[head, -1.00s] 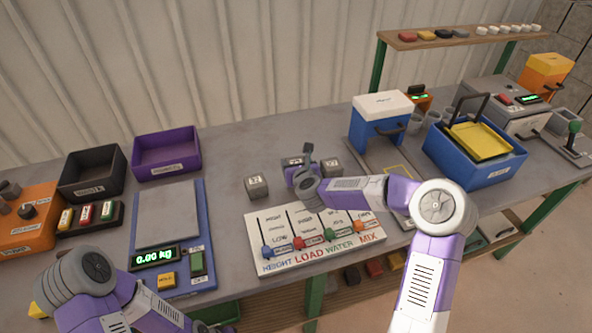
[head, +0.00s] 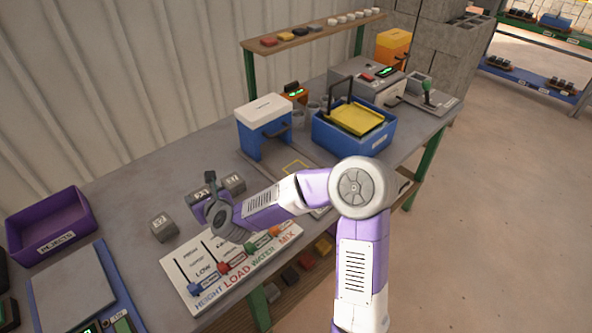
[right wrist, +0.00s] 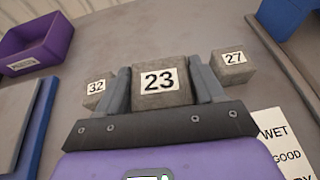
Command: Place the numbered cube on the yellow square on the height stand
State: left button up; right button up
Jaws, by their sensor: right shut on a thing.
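In the right wrist view, a grey cube marked 23 (right wrist: 160,85) sits between the two fingers of my right gripper (right wrist: 163,90), which is shut on it. In the head view my right gripper (head: 207,193) is low at the table, and the cube is partly hidden behind it. The blue stand with a white top (head: 265,125) stands farther right, and a yellow square outline (head: 299,169) lies on the grey plate in front of it, partly hidden by my right arm. My left gripper is not in view.
Cube 32 (right wrist: 96,93) is left of the held cube and cube 27 (right wrist: 233,66) is right of it, both close. A lettered slider board (head: 215,270) lies in front. A blue crate with a yellow tray (head: 350,135) stands right of the stand.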

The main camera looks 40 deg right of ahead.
jog(key=w+d+r+m+g+h+p, duration=0.15)
jog(key=d+m+h, duration=0.25)
jog(key=d, duration=0.6)
jog(key=w+d+r+m+g+h+p, duration=0.15)
jog(key=d+m+h, duration=0.25)
jog(key=d, duration=0.7)
jog(key=m+g+h+p, duration=0.3)
jog(key=m+g+h, duration=0.1)
jog(key=m+g, duration=0.1)
send_over(297, 169)
notch_tip(297, 169, down, 6)
jog(key=shift+s+r+b, duration=0.15)
jog(key=shift+r+b, duration=0.1)
jog(key=shift+b, duration=0.2)
jog(key=shift+f, duration=2.3)
jog(key=shift+a+b, duration=0.1)
jog(key=shift+b, duration=0.25)
jog(key=shift+f, duration=0.15)
jog(key=o, duration=1.3)
jog(key=shift+o, duration=0.2)
